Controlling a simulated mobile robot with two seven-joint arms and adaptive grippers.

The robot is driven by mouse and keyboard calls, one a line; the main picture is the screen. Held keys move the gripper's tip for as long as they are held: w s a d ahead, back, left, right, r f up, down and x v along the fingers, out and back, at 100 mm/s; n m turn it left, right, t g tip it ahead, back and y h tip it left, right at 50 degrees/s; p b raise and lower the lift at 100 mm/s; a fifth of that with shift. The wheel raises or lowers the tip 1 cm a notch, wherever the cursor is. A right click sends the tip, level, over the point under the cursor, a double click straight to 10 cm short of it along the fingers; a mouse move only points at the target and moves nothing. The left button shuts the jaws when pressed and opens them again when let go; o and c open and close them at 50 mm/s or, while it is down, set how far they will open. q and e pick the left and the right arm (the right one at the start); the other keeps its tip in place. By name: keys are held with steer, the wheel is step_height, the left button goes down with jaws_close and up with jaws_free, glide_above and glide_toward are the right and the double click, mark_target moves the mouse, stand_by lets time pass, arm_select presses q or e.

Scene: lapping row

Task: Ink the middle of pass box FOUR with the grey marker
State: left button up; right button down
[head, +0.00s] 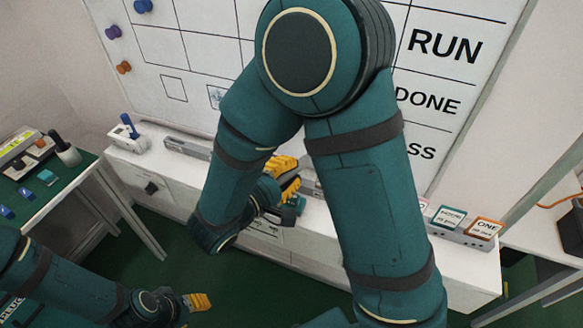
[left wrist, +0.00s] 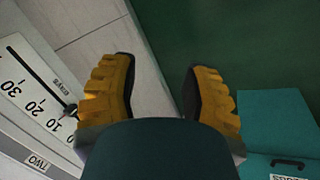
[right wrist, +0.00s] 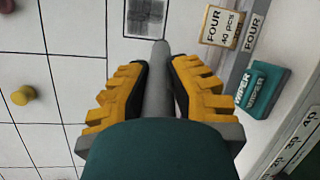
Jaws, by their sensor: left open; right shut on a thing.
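My right gripper (right wrist: 158,85) is shut on the grey marker (right wrist: 158,80), whose rounded end points up the right wrist view. Just beyond that end is a small square box on the whiteboard (right wrist: 80,75), with dark grey marking inside (right wrist: 147,14); I cannot tell whether the marker touches the board. A card reading FOUR, 40 pcs (right wrist: 222,27) stands beside this box. In the head view my right gripper (head: 284,180) is partly hidden by my arm, and the marker cannot be made out. My left gripper (left wrist: 160,95) is open and empty, low at the left in the head view (head: 198,302).
A teal wiper (right wrist: 262,88) is near the FOUR card. A yellow magnet (right wrist: 23,95) is on the board. Cards, including an orange ONE card (head: 485,228), stand on the right of the white ledge (head: 470,270). A green-topped table (head: 75,180) is at the left.

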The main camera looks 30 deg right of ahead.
stand_by(0.6)
steer(key=w+d, duration=0.4)
steer(key=d, duration=0.1)
steer(key=shift+w+d, duration=0.25)
steer(key=shift+w, duration=0.1)
steer(key=shift+w+d+b, duration=0.3)
steer(key=shift+w+d, duration=0.3)
steer(key=shift+d, duration=0.05)
stand_by(1.1)
steer(key=shift+s, duration=0.1)
steer(key=shift+s+d, duration=1.3)
steer(key=shift+s, duration=0.15)
steer(key=shift+a, duration=0.1)
steer(key=shift+w+a, duration=0.6)
steer(key=shift+w, duration=0.2)
steer(key=shift+w+a, duration=0.6)
steer(key=shift+w, duration=0.15)
steer(key=shift+s+a, duration=1)
steer(key=shift+a, duration=0.15)
steer(key=shift+s+a, duration=0.95)
steer(key=shift+a, duration=0.2)
